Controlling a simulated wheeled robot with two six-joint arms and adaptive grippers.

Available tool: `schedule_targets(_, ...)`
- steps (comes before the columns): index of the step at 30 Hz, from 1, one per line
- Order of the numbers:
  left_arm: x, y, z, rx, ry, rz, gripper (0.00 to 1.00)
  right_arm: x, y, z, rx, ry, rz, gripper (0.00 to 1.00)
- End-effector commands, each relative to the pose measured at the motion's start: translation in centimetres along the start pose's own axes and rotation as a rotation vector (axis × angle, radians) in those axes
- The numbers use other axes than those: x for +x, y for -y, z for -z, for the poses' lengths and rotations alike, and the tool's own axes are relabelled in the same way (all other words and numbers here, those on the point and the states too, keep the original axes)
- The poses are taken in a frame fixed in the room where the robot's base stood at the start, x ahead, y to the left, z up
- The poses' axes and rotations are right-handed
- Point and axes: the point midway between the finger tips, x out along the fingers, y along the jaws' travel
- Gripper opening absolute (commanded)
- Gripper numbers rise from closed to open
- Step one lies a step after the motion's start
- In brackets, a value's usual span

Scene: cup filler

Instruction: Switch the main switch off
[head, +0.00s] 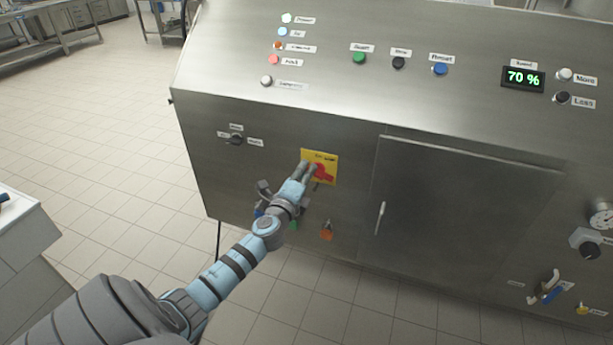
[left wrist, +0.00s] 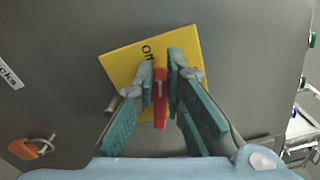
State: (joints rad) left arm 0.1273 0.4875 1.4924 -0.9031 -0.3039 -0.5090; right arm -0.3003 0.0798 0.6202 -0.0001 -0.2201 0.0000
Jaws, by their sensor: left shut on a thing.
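The main switch is a red handle (head: 323,173) on a yellow plate (head: 331,161) on the front of the steel machine. My left gripper (head: 308,170) is at the plate and covers part of the handle. In the left wrist view the red handle (left wrist: 160,108) stands between the two fingers of the left gripper (left wrist: 164,76), which are shut on it. The yellow plate (left wrist: 122,69) looks tilted there, with dark lettering above the handle. The handle's far part is hidden by the fingers. My right gripper is not in view.
A selector knob (head: 236,139) sits left of the plate, and a door with a handle (head: 380,217) is to the right. An orange padlock (head: 327,231) hangs below. Buttons and a speed display reading 70 % (head: 523,77) are on the sloped panel above.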

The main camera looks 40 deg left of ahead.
Motion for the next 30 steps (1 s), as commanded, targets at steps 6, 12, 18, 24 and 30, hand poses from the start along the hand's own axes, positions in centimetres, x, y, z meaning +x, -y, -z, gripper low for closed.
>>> schedule_targets(6,-0.1,-0.8,0.1,-0.162,-0.001,-0.003,0.00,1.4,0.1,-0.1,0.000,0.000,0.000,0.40)
schedule_targets(12,-0.1,-1.0,0.2,-0.265,-0.001,-0.003,0.00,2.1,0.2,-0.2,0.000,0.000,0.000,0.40)
schedule_targets(18,-0.1,-1.1,0.2,-0.319,0.000,-0.004,0.00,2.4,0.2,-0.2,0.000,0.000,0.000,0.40)
schedule_targets(24,-0.1,-1.1,0.2,-0.334,0.000,-0.005,0.00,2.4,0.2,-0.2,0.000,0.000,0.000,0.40)
schedule_targets(30,-0.1,-1.1,0.2,-0.334,0.000,-0.005,0.00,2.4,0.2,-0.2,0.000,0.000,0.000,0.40)
